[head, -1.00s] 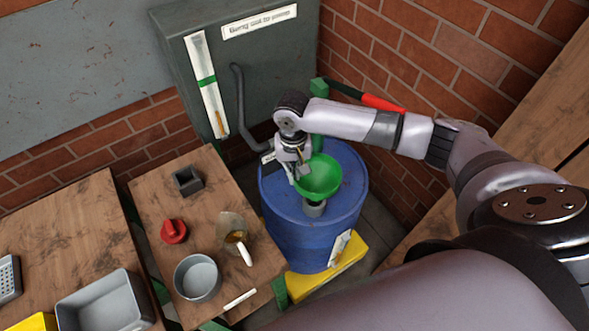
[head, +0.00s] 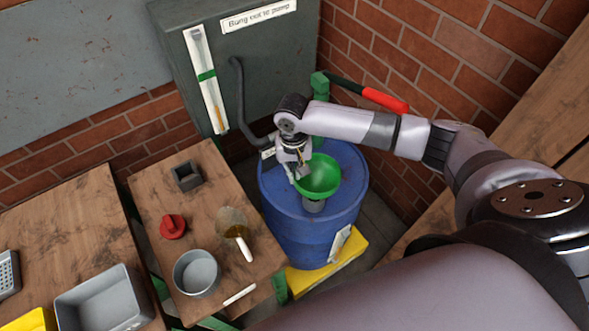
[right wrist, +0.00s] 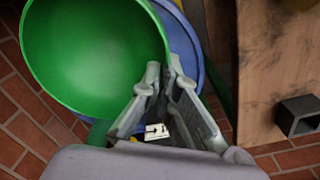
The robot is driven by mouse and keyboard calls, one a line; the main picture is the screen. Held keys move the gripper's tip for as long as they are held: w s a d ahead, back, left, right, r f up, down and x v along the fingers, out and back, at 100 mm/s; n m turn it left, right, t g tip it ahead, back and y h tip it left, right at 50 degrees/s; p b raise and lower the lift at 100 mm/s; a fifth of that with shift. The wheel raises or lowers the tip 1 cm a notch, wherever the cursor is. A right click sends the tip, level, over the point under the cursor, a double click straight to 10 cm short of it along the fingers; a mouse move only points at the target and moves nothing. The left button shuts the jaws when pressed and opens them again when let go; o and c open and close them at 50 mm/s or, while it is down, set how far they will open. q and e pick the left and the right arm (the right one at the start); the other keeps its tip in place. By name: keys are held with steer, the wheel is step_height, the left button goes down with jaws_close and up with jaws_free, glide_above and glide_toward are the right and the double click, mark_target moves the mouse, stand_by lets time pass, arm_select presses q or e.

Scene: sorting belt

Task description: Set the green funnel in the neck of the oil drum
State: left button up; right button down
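The green funnel (head: 319,172) is wide side up above the grey neck (head: 313,206) of the blue oil drum (head: 290,232). The funnel's lower part overlaps the neck from this angle; I cannot tell whether its spout is inside. My right gripper (head: 301,176) is at the funnel's left side in the head view. In the right wrist view, its fingertips (right wrist: 164,70) close on the rim of the funnel (right wrist: 92,45), one finger on either side. My left gripper is not in view.
A small wooden table (head: 205,236) stands left of the drum, with a red knob-like part (head: 172,227), a grey round pan (head: 197,273) and a dark square box (head: 187,176). A red-handled lever (head: 384,100) is behind my right arm. The brick wall is close behind.

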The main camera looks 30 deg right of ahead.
steer(key=shift+f, duration=0.2)
steer(key=shift+f, duration=0.7)
steer(key=shift+f+p, duration=0.25)
steer(key=shift+p, duration=0.05)
steer(key=shift+f+b, duration=0.35)
steer(key=shift+f, duration=0.7)
stand_by(0.9)
stand_by(0.4)
steer(key=c, duration=1.7)
jaws_free()
